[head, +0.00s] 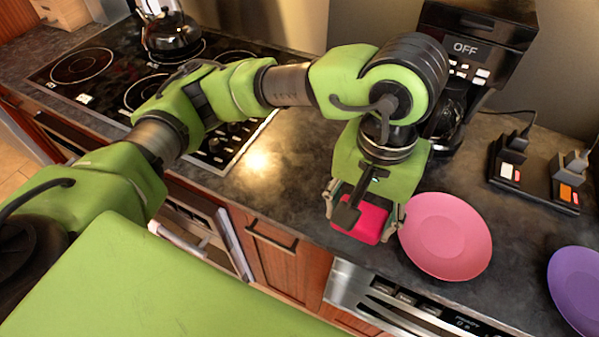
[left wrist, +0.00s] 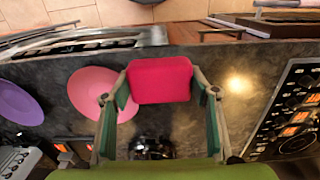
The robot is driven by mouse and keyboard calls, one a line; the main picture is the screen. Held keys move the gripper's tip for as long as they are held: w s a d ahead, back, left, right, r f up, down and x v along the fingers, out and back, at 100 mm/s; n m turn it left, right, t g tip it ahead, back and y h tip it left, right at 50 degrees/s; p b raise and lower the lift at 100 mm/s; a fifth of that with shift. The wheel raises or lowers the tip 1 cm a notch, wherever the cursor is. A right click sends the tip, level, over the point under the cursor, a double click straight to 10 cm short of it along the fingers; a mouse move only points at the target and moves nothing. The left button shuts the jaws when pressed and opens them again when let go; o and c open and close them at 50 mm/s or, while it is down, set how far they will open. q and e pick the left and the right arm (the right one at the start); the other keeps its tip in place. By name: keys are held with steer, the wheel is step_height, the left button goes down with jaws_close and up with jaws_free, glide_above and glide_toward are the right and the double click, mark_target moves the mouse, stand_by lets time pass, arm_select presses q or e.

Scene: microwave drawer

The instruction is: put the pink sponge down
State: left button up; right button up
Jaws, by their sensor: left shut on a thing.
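The pink sponge (head: 362,222) is a small block, held between the fingers of my left gripper (head: 364,213) in the head view. In the left wrist view the sponge (left wrist: 160,80) sits between the two fingertips of my left gripper (left wrist: 160,92), with a finger against each side. It is over the dark countertop near its front edge; I cannot tell whether it touches the counter. My right gripper is not in view.
A pink plate (head: 445,237) lies just right of the sponge, and a purple plate (head: 577,290) farther right. A coffee maker (head: 470,70) stands behind. The stove (head: 120,85) with a kettle (head: 170,30) is at left. Bare counter (head: 270,180) lies between stove and gripper.

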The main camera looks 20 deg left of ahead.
arm_select(q)
steer(key=shift+w+a, duration=0.15)
steer(key=shift+a, duration=0.05)
steer(key=w+a+f+p, duration=0.4)
steer(key=w+a, duration=0.2)
steer(key=p, duration=0.1)
glide_above(324, 198)
steer(key=s, duration=0.1)
steer(key=f, duration=0.4)
steer(key=shift+s+d, duration=0.1)
steer(key=shift+d, duration=0.3)
steer(key=shift+w+a+f, duration=0.15)
steer(key=shift+w+f, duration=0.15)
steer(key=shift+f, duration=0.1)
steer(key=f+p, duration=0.2)
steer(key=f, duration=0.1)
steer(key=shift+w+a+f+p, duration=0.25)
steer(key=shift+a+f+p, duration=0.05)
steer(key=shift+p, duration=0.1)
steer(key=shift+f, duration=0.15)
steer(key=shift+f, duration=0.1)
